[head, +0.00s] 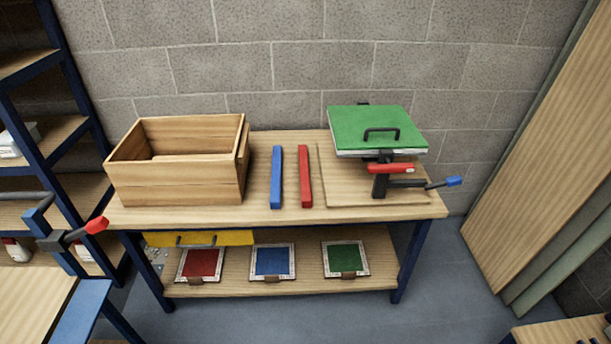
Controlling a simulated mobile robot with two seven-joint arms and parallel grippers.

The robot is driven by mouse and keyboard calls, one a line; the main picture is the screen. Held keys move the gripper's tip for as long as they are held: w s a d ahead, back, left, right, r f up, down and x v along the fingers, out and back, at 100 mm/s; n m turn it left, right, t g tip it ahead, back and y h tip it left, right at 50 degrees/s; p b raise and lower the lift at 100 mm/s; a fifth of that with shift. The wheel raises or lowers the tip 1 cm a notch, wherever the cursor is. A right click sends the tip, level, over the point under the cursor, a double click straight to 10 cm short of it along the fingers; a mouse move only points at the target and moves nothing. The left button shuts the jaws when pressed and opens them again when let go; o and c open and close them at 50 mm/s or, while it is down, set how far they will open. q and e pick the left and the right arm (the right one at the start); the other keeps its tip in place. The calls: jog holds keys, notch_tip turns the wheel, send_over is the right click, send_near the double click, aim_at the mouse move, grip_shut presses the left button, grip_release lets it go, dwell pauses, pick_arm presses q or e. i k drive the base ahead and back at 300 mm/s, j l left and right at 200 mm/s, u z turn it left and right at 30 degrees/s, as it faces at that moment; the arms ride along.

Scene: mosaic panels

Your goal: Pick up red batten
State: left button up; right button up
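The red batten (305,177) lies on the wooden top of the workbench (240,216), pointing away from me. The blue batten (276,177) lies parallel to it on the left, with a narrow gap between them. Neither of my grippers is in view.
An open wooden crate (178,190) stands left of the battens. To their right, a green panel with a handle (350,127) sits above a clamp fixture with a red grip (390,168) and a blue-tipped lever (442,183). Small framed panels (272,262) lie on the lower shelf. Bare benchtop lies before the battens.

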aim_at(307, 201)
jog(key=i+j+z, duration=0.45)
jog(key=i+z, duration=0.15)
jog(key=i+j+z, duration=0.25)
jog(key=i+j, duration=0.15)
jog(key=i, duration=0.15)
jog(key=i+j+z, duration=0.3)
jog(key=i+j, duration=0.25)
